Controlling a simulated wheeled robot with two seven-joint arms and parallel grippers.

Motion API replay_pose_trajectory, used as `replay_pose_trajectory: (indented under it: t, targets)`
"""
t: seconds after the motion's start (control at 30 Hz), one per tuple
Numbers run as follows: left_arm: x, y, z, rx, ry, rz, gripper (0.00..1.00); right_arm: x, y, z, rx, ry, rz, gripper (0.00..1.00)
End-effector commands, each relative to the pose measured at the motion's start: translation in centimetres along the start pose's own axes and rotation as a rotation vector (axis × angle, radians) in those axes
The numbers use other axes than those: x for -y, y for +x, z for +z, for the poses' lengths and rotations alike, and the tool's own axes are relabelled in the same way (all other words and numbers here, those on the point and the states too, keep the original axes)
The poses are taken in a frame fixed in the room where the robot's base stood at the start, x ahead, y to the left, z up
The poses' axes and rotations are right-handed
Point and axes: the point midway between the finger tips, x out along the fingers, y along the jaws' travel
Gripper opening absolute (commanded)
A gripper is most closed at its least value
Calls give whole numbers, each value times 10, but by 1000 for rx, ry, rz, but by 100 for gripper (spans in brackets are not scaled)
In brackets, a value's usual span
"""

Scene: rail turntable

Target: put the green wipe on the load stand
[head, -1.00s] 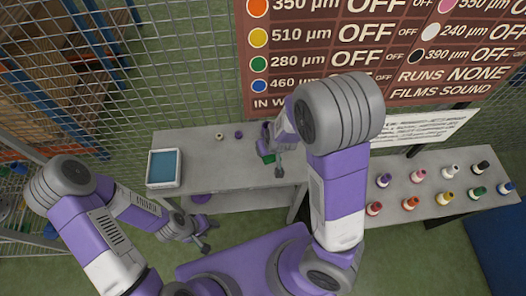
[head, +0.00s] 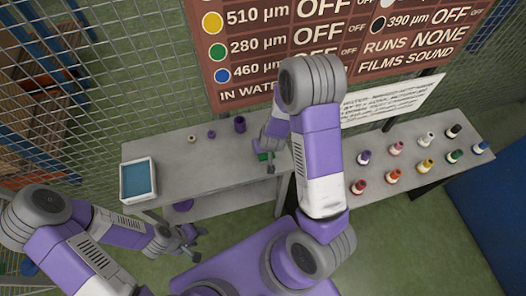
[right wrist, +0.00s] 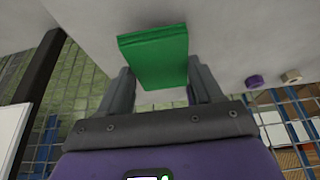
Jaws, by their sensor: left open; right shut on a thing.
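The green wipe (right wrist: 155,57) is a flat green block between the two fingers of my right gripper (right wrist: 163,85) in the right wrist view. The right gripper is shut on it, over the grey bench (head: 225,160). In the head view, a bit of the wipe's green (head: 263,156) shows beside the right gripper (head: 268,162), partly hidden by it. I cannot tell whether the wipe touches the bench. My left gripper (head: 190,242) is open and empty, low in front of the bench. I cannot tell which thing is the load stand.
A purple cylinder (head: 240,124), a purple ring (head: 211,134) and a tan ring (head: 192,139) stand toward the bench's back. A blue-topped tray (head: 138,181) is at its left end. Several coloured bottles (head: 425,166) stand on the right table. A wire fence (head: 130,70) rises behind.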

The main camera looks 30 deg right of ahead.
Motion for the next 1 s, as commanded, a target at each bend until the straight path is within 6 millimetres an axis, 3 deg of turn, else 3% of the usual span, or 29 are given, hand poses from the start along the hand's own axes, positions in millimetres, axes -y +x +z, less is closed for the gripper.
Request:
replay_pose_trajectory:
  t: [0.2, 0.67, 0.7, 0.8, 0.87, 1.0]
  targets:
    - [4, 12, 0, 0, 0, 0, 51, 0, 28, 12, 2, 1, 0, 40]
    - [6, 17, -1, 0, 0, 0, 51, 0, 34, 14, 1, 1, 0, 40]
    - [6, 17, -1, 0, 0, 0, 51, 0, 35, 15, 1, 1, 0, 66]
    - [6, 16, -1, 0, 0, 0, 51, 0, 34, 15, 4, 1, 0, 82]
    - [6, 16, -1, 0, 0, 0, 51, 1, 34, 16, 5, 0, -1, 90]
    - [6, 16, -1, 0, 0, 0, 51, 2, 35, 17, 9, -2, -4, 90]
